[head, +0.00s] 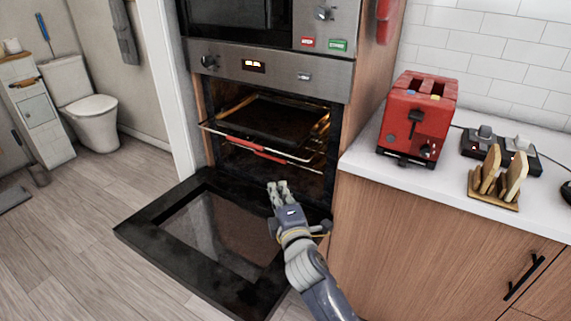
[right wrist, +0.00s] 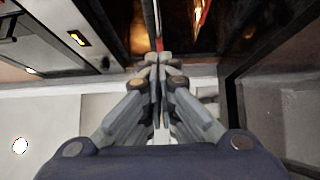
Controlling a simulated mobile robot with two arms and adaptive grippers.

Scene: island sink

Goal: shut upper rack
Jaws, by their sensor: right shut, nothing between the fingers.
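The oven's upper rack (head: 213,126) juts partly out of the open oven cavity in the head view, with a dark tray (head: 275,124) on it. A red strip (head: 255,148) runs along its front. The oven door (head: 160,228) hangs fully open, flat and low. My right gripper (head: 279,187) is shut and empty, above the door and apart from the rack, below and right of the red strip in the picture. In the right wrist view its fingertips (right wrist: 152,60) meet, with thin red parts beyond them. My left gripper is out of view.
A counter (head: 365,150) over wooden cabinets stands right of the oven, holding a red toaster (head: 418,115) and a toast rack (head: 493,203). A white door frame (head: 168,90) is left of the oven. The wooden floor (head: 75,240) at the left is mostly clear.

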